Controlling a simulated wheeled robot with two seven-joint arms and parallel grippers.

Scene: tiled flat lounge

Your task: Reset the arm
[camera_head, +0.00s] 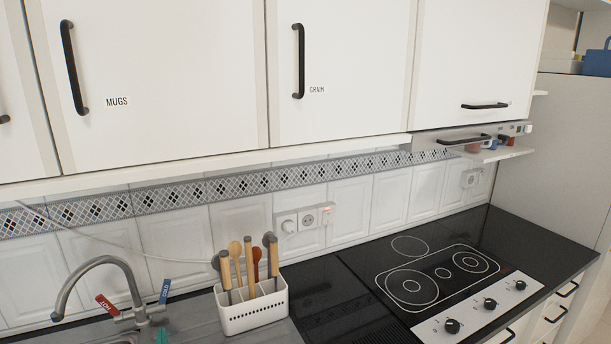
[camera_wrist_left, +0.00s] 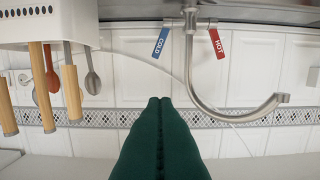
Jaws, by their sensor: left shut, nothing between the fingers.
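My left gripper (camera_wrist_left: 160,103) shows in the left wrist view as two dark green fingers pressed together, with nothing between them. That view is upside down. A small green tip (camera_head: 161,336) at the bottom edge of the head view, beside the tap, looks like the end of the same gripper. The fingers sit in front of the tiled wall, between the tap and the utensil holder. My right gripper is in neither view.
The curved metal tap (camera_head: 107,262) has red HOT and blue COLD tags. A white utensil holder (camera_head: 252,312) with several utensils stands right of it. Further right is the black hob (camera_head: 440,273). White wall cabinets (camera_head: 160,60) hang above. A small shelf (camera_head: 496,153) sits at right.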

